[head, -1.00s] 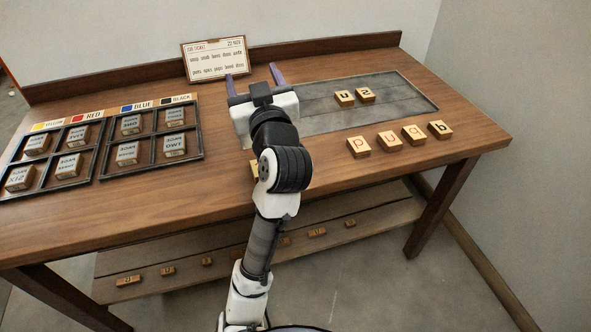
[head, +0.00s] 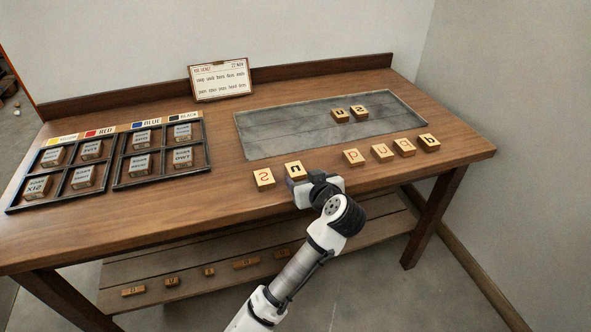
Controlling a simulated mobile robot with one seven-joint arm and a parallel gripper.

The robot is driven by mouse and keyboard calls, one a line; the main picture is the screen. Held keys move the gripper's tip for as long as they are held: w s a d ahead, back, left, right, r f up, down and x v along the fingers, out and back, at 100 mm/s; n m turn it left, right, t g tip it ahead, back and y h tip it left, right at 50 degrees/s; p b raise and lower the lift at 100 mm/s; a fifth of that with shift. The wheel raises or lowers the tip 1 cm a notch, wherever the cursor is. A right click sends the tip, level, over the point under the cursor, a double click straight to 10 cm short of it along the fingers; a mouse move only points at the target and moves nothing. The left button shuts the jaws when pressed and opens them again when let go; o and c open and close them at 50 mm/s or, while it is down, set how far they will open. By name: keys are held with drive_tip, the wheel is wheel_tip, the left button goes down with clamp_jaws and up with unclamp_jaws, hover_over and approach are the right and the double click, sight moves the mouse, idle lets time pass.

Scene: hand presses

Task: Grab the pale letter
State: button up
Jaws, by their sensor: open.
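Letter blocks lie in a row along the front of the bench. Further right are blocks with reddish letters, p-like (head: 353,156), y-like (head: 382,152) and another (head: 404,147), then a dark-lettered b-like block (head: 428,142).
Two blocks (head: 349,113) sit on the grey slab (head: 270,138). Divided trays (head: 114,160) with several labelled stamps stand at left under colour labels. A job ticket (head: 219,80) stands at the back. More blocks lie on the lower shelf (head: 220,280).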

sight(297, 172)
drive_tip(key=p+x, duration=0.2)
drive_tip(key=x, duration=0.3)
drive_tip(key=shift+w+a, duration=0.15)
drive_tip(key=shift+a, duration=0.1)
drive_tip(key=shift+w+f, duration=0.2)
drive_tip(key=shift+f, duration=0.05)
drive_tip(key=c, duration=1.1)
